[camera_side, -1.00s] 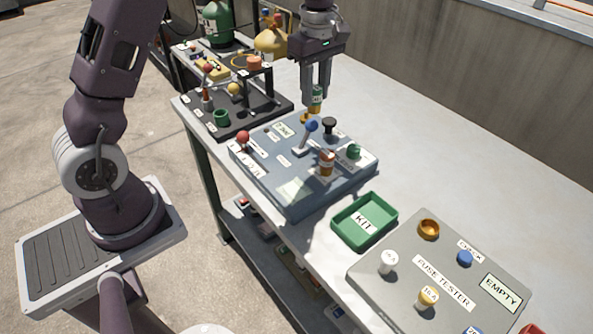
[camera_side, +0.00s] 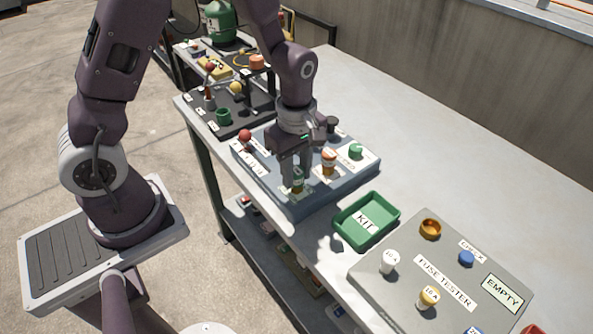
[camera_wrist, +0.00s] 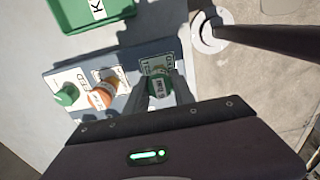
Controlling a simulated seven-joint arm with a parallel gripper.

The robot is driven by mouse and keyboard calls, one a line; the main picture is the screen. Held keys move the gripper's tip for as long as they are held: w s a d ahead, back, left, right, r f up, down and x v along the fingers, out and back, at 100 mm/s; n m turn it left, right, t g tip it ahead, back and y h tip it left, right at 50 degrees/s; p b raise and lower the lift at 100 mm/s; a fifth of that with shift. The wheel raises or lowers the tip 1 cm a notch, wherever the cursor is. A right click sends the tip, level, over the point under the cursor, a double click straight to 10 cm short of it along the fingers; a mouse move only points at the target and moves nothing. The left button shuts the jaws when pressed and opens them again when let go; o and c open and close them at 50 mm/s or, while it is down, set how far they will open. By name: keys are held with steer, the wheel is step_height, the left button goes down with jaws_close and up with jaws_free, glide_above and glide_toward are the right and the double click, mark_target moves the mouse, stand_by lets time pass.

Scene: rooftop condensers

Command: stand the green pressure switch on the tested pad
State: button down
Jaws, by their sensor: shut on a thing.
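My gripper (camera_side: 293,178) points down over the near edge of the blue-grey board (camera_side: 325,200). It is shut on the green pressure switch (camera_side: 297,183), a small upright green cylinder with a white label. In the wrist view the switch (camera_wrist: 159,86) sits between my fingers over a pale, printed pad (camera_wrist: 155,66). I cannot tell whether its base touches the pad, and I cannot fully read the pad's print. An orange switch of similar shape (camera_side: 328,162) stands to the right on another pale patch.
A green knob (camera_side: 356,151) and a red ball lever (camera_side: 245,136) rise from the same board. A green KIT tray (camera_side: 385,233) and the grey fuse tester (camera_side: 395,310) lie to the right. The table's back right is clear.

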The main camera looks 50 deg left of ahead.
mark_target(296, 169)
steer(key=c, duration=1.1)
jaws_free()
steer(key=shift+f, duration=0.15)
steer(key=shift+o, duration=0.2)
step_height(296, 169, up, 12)
steer(key=s+r+m+t, duration=0.2)
steer(key=s+r+m, duration=0.3)
steer(key=s+m, duration=0.3)
steer(key=s+r+m+t, duration=0.3)
steer(key=s+r+m, duration=0.2)
steer(key=s+m, duration=0.3)
steer(key=shift+s+a+r+m+t, duration=0.25)
steer(key=shift+a+m, duration=0.2)
steer(key=shift+m, duration=0.55)
